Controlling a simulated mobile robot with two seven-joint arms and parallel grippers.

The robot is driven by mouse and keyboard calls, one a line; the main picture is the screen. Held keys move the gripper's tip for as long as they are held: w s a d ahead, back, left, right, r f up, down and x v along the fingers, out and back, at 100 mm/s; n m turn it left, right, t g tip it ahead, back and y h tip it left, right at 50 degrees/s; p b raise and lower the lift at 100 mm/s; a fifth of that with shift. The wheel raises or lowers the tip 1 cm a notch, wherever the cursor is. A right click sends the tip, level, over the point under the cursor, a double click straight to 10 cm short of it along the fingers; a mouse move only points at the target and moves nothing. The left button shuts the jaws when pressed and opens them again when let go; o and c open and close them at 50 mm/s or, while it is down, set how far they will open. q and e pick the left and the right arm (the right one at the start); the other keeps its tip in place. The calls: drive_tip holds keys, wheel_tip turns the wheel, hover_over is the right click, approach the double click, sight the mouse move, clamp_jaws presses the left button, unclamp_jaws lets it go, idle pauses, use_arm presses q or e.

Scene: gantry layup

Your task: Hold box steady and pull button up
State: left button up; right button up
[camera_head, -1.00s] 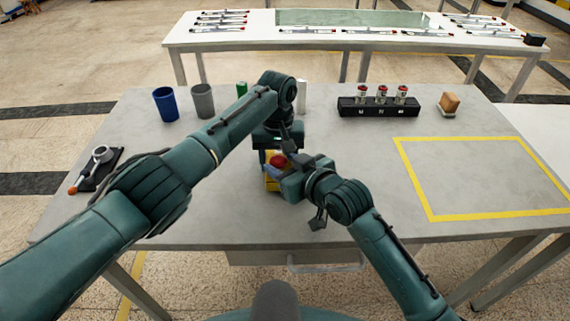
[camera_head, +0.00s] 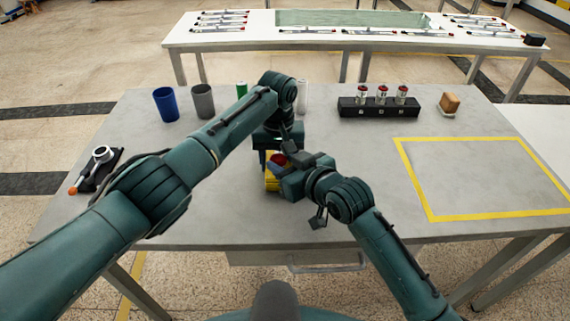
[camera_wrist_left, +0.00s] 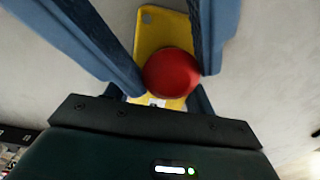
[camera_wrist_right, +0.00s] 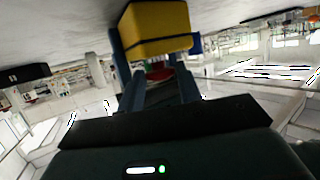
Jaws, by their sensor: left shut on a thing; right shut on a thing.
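The yellow box (camera_head: 271,183) stands near the middle of the table, partly hidden by my arms. Its red button (camera_head: 277,159) is on top. In the left wrist view the round red button (camera_wrist_left: 172,73) lies in front of the box (camera_wrist_left: 155,28), with blue fingers on both sides. My left gripper (camera_head: 272,155) comes from above and is shut on the button. My right gripper (camera_head: 282,176) comes in from the right and is shut on the box. The right wrist view shows the box (camera_wrist_right: 157,27) between the fingertips, with the red button beside it.
Blue cup (camera_head: 166,105) and grey cup (camera_head: 202,102) stand at the back left. A dark holder (camera_head: 98,170) lies left. The yellow-taped area (camera_head: 480,180) is empty.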

drive_tip(key=shift+f, duration=0.1)
drive_tip(key=o, duration=1)
drive_tip(key=shift+d, duration=0.1)
drive_tip(key=v, duration=1.2)
use_arm(q)
drive_tip(key=o, duration=1.3)
drive_tip(key=shift+r, duration=0.1)
wheel_tip(320, 180, up, 12)
